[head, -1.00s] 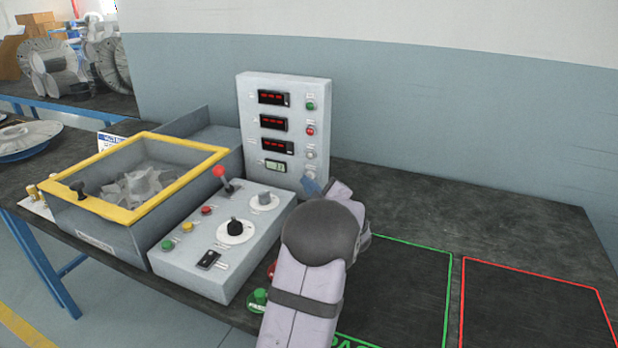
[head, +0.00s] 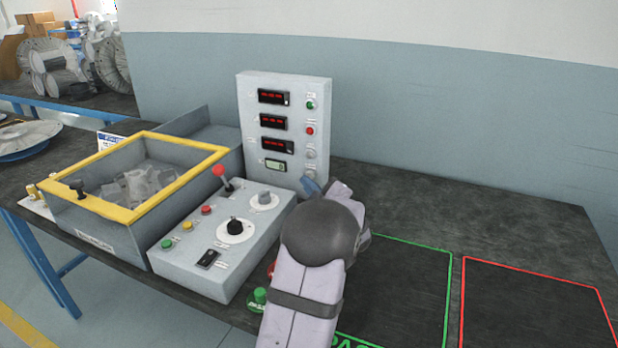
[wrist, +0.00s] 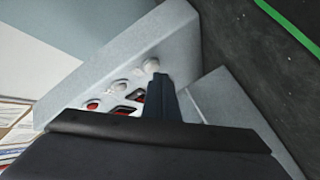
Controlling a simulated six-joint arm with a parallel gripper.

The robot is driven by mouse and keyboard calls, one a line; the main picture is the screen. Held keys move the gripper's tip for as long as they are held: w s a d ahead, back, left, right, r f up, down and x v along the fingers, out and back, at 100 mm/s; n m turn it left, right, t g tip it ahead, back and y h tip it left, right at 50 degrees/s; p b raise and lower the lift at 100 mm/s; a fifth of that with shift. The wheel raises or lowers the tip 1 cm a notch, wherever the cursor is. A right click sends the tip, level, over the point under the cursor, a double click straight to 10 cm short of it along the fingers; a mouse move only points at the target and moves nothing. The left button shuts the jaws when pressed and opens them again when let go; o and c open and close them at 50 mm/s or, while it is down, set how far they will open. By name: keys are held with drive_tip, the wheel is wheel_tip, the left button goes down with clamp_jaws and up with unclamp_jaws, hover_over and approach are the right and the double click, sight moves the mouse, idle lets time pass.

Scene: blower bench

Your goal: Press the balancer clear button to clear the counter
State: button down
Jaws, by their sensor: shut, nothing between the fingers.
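The upright grey balancer panel (head: 285,130) carries red-lit displays, a small greenish counter display (head: 275,165) and a column of buttons: green, red and two whitish ones. The button labels are too small to read. My gripper (head: 311,188) is shut and empty, its tip at the lowest whitish button (head: 309,175), which it partly hides. In the wrist view, the dark fingertip (wrist: 158,80) is just at the end whitish button (wrist: 150,65); whether it touches or presses cannot be told. The counter display seems to show a single digit.
Left of my arm is a sloped control box (head: 190,263) with knobs, a red-tipped lever (head: 219,171) and buttons. A yellow-framed bin (head: 135,215) holds an impeller. A green button (head: 257,299) sits by my forearm. Green-outlined (head: 400,290) and red-outlined (head: 530,310) areas are empty.

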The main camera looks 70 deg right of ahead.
drive_tip(key=shift+a, duration=0.45)
drive_tip(key=shift+a+b, duration=0.65)
drive_tip(key=shift+a, duration=1.85)
